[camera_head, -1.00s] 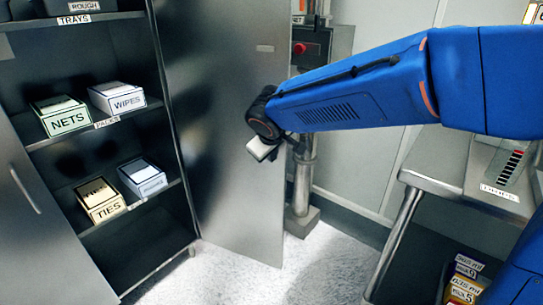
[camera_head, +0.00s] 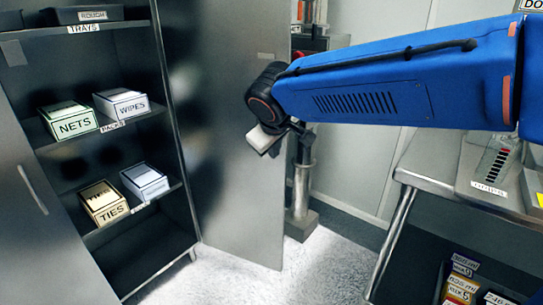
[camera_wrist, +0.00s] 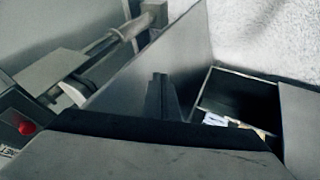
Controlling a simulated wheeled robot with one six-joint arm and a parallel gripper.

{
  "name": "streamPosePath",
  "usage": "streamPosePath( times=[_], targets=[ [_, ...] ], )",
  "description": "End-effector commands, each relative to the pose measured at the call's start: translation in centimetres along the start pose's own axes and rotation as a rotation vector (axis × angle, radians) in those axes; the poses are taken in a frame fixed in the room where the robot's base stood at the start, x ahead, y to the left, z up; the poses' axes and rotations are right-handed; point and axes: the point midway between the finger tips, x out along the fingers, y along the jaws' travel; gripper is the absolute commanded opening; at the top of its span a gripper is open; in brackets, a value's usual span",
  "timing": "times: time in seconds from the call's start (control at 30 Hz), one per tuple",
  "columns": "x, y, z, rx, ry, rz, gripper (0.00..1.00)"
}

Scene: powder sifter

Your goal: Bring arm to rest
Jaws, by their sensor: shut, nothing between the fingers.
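My gripper (camera_head: 264,139) hangs at the end of my blue arm, in front of the open cabinet door in the head view. Its pale end points down and to the left, and it holds nothing. In the wrist view the dark shape of my gripper (camera_wrist: 162,97) shows near the middle, with its fingers together. My arm is bent and reaches in from the right, clear of the cabinet shelves.
An open cabinet holds boxes marked NETS (camera_head: 70,121), WIPES (camera_head: 122,104) and TIES (camera_head: 103,203). Its open door (camera_head: 235,200) stands behind my gripper. A metal post (camera_head: 302,190) stands beside it. A steel bench (camera_head: 430,165) is at the right. Floor between is clear.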

Motion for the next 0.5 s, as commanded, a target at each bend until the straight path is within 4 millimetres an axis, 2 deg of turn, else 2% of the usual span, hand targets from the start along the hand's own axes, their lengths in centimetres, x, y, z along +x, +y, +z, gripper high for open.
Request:
streamPosePath(
  times=[0.17, 0.27, 0.37, 0.5],
  targets=[
    [-0.9, 0.6, 0.8, 0.011, -0.006, 0.001, 0.00],
    [-1.3, 2.0, 3.1, 0.050, -0.024, -0.001, 0.00],
    [-1.8, 3.9, 7.0, 0.115, -0.055, -0.005, 0.00],
    [-2.8, 6.0, 13.4, 0.221, -0.101, -0.014, 0.00]
  ],
)
